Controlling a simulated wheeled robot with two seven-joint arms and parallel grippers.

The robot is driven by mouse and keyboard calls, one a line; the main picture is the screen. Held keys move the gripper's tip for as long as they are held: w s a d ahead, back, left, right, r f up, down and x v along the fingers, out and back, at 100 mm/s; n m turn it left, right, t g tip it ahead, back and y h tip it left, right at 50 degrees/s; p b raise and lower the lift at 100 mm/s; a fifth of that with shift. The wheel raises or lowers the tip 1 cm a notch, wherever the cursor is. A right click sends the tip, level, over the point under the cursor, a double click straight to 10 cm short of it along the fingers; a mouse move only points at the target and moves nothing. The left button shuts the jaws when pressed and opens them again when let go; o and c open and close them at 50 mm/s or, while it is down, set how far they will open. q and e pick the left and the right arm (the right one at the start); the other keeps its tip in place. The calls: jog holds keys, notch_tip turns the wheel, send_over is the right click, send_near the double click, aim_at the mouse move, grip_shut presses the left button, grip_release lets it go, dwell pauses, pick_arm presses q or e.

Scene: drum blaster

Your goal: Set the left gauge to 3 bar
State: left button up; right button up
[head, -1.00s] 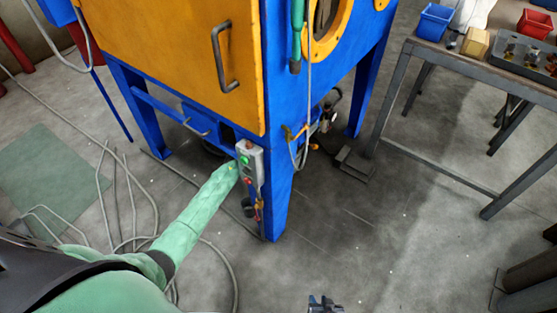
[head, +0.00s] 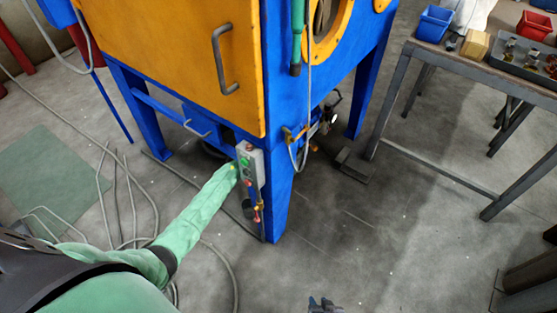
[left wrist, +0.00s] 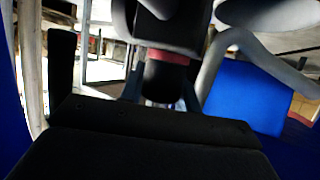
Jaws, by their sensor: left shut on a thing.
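The blue and yellow blast cabinet (head: 190,60) fills the upper middle of the head view. My left arm in its green sleeve reaches to the front leg, beside a grey control box (head: 250,165). My left gripper is hidden there in the head view. In the left wrist view my left gripper (left wrist: 163,98) is shut on a dark knob with a red ring (left wrist: 165,56). Small red and brass fittings (head: 257,210) sit below the control box. No gauge dial or needle is readable. Only the tip of my right gripper (head: 324,304) shows at the bottom edge; its opening is unclear.
A grey hose (head: 300,155) hangs beside the front leg. A foot pedal (head: 355,165) lies on the floor to the right. A metal workbench (head: 440,50) with bins stands at the right. Cables (head: 125,200) lie on the left floor. The middle floor is clear.

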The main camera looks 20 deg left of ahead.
pick_arm(q)
jog(key=shift+r+m+g+h+p, duration=0.1)
jog(key=shift+m+g+h+p, duration=0.25)
jog(key=shift+m+g+h, duration=0.4)
jog(key=shift+s+m+g, duration=0.15)
jog(key=shift+m+g, duration=0.6)
jog(key=shift+s+m+g+h+b, duration=0.2)
jog(key=shift+m+g+h+b, duration=0.45)
jog(key=shift+m+g, duration=0.5)
pick_arm(e)
jog(key=shift+w+f, duration=0.1)
pick_arm(q)
jog(key=shift+d, duration=0.1)
pick_arm(e)
jog(key=shift+f, duration=0.1)
pick_arm(q)
jog(key=o, duration=1)
jog(key=shift+c, duration=0.2)
pick_arm(e)
jog(key=shift+s, duration=0.2)
